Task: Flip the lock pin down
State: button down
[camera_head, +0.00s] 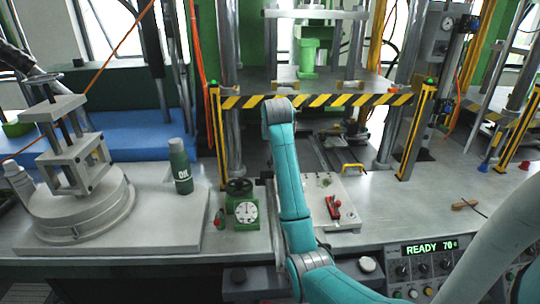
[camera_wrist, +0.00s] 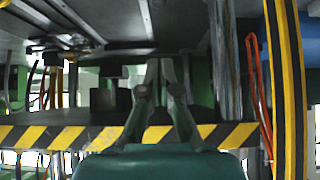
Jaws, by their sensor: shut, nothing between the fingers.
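I cannot make out the lock pin for certain in either view. A small red lever-like part (camera_head: 333,207) lies on a light plate (camera_head: 345,190) on the bench in the head view, right of my teal arm. My gripper (camera_wrist: 160,64) shows in the wrist view with its two fingers meeting at the tips, shut and empty. It points into the press, beyond the yellow-black striped bar (camera_wrist: 48,137). In the head view my arm reaches up to that bar (camera_head: 345,100) and hides the gripper and whatever lies behind it.
Striped posts (camera_head: 419,130) flank the press opening. A green gauge unit (camera_head: 241,204) stands left of my arm, with an oil bottle (camera_head: 180,166) farther left. A yellow handle (camera_head: 352,168) lies behind the light plate. A control panel reading READY (camera_head: 430,247) is at the front right.

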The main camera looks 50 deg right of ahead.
jog(key=s+a+f+x, duration=0.1)
jog(key=f+x, duration=0.1)
jog(key=x, duration=1)
jog(key=shift+f, duration=0.3)
jog(key=shift+a, duration=0.1)
jog(key=shift+f, duration=1.45)
jog(key=shift+w+r, duration=0.1)
jog(key=shift+r, duration=0.35)
jog(key=w+d+r+v, duration=0.1)
jog(key=v, duration=1.1)
jog(key=shift+r, duration=0.6)
